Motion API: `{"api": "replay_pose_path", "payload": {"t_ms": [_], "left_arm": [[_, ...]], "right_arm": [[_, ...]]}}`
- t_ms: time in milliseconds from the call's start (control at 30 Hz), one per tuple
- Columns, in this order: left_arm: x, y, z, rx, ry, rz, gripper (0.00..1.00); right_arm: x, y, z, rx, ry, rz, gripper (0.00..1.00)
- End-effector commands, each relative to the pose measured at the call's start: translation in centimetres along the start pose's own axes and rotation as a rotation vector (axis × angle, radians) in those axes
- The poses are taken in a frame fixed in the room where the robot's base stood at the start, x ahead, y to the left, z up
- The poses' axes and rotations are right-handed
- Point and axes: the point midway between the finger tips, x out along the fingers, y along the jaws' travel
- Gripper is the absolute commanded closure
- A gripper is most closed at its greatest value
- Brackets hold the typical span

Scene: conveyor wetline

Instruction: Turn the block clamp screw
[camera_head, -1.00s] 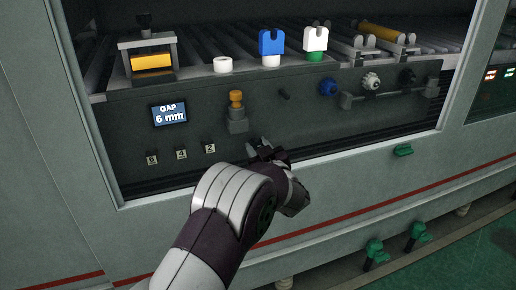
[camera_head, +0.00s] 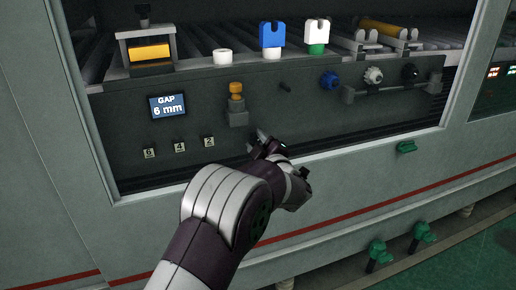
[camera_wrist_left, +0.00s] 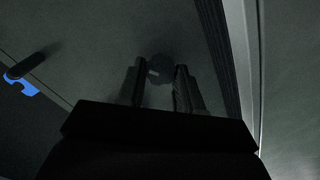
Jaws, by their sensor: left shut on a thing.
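My left gripper (camera_head: 257,142) is at the lower part of the dark machine panel, below and right of the orange-topped fitting (camera_head: 236,98). In the left wrist view its two fingers (camera_wrist_left: 160,70) stand either side of a small dark round head with a pale mark, which I take for the block clamp screw (camera_wrist_left: 159,68). The gripper is shut on it. The picture is dark, and finger contact is hard to make out. In the head view my gripper hides the screw. My right gripper is not in view.
The display (camera_head: 168,106) reads GAP 6 mm. Number tags 6, 4 and 2 (camera_head: 180,147) sit below it. A blue knob (camera_head: 329,80) and a white knob (camera_head: 373,76) are to the right. Blue (camera_head: 271,36) and white (camera_head: 317,33) notched pieces stand on the ledge above.

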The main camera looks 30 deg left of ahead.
Motion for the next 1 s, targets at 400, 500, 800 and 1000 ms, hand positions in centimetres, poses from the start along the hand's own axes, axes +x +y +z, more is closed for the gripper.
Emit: {"api": "replay_pose_path", "payload": {"t_ms": [400,500,800,1000], "left_arm": [[0.0,-0.6,0.5,-0.391,-0.001,-0.002,0.95],[0.0,-0.7,0.5,-0.483,-0.002,-0.001,0.95],[0.0,-0.7,0.5,-0.718,-0.002,-0.003,0.95],[0.0,-0.6,0.4,-0.823,-0.001,-0.003,0.95]], "right_arm": [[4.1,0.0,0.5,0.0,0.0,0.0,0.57],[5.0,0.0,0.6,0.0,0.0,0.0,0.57],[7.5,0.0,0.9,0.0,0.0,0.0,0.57],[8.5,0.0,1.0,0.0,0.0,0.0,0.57]]}}
